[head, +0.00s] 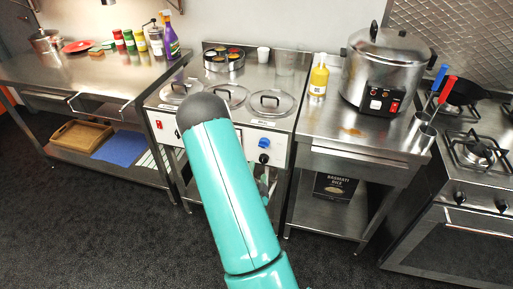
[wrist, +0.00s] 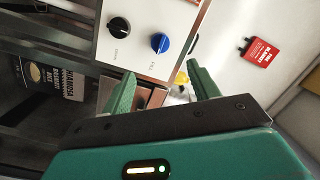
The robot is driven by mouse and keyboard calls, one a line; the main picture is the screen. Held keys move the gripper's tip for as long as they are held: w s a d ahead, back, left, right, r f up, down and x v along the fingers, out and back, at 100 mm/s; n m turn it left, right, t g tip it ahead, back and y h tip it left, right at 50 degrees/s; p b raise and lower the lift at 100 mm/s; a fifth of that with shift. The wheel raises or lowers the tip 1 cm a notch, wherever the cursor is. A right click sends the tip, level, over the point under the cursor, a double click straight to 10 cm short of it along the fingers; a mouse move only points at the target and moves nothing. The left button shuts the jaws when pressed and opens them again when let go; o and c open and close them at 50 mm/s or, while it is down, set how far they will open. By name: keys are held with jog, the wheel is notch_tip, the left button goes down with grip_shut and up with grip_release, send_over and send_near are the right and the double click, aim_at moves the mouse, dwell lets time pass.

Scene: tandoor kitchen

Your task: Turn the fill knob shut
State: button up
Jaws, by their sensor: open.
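The blue fill knob (head: 264,143) is on the white front panel of the steel counter unit with round lids. It also shows in the wrist view (wrist: 160,43), with small lettering under it. My gripper (wrist: 161,69) is open and empty in the wrist view. Its two green fingers stand apart, with the blue knob beyond the gap between their tips. I see no contact with the knob.
A black knob (wrist: 119,26) sits beside the blue one, and shows below it in the head view (head: 263,158). Steel lids (head: 271,102) lie on top of the unit. A yellow bottle (head: 318,80) and a large cooker (head: 385,72) stand on the right-hand counter. Dark floor is clear in front.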

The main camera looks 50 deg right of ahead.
aim_at(263, 147)
jog(key=x, duration=1.3)
jog(key=shift+d+r, duration=0.1)
jog(key=shift+d, duration=0.2)
jog(key=c, duration=1)
